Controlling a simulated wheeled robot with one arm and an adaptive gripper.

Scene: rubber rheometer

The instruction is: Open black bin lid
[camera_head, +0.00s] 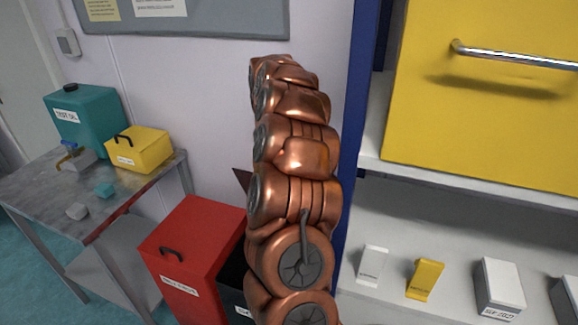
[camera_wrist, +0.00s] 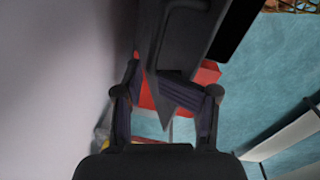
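The black bin (camera_head: 234,284) stands right of the red bin in the head view, largely hidden behind my copper arm. A dark, slanted corner (camera_head: 241,177) shows above it beside the arm; it looks like part of its lid tilted up, but most is hidden. In the wrist view a dark panel (camera_wrist: 185,45) with a handle-like raised part, apparently the lid, slants down to a point between my fingers. My gripper (camera_wrist: 175,78) has its fingers spread apart around that point; contact cannot be made out. The head view does not show the gripper.
The red bin (camera_head: 190,260) with a closed, handled lid stands close on the left. A metal table (camera_head: 40,190) holds a teal test oil can (camera_head: 85,125) and a yellow box (camera_head: 138,150). A blue-framed shelf (camera_head: 440,180) with small boxes is close on the right.

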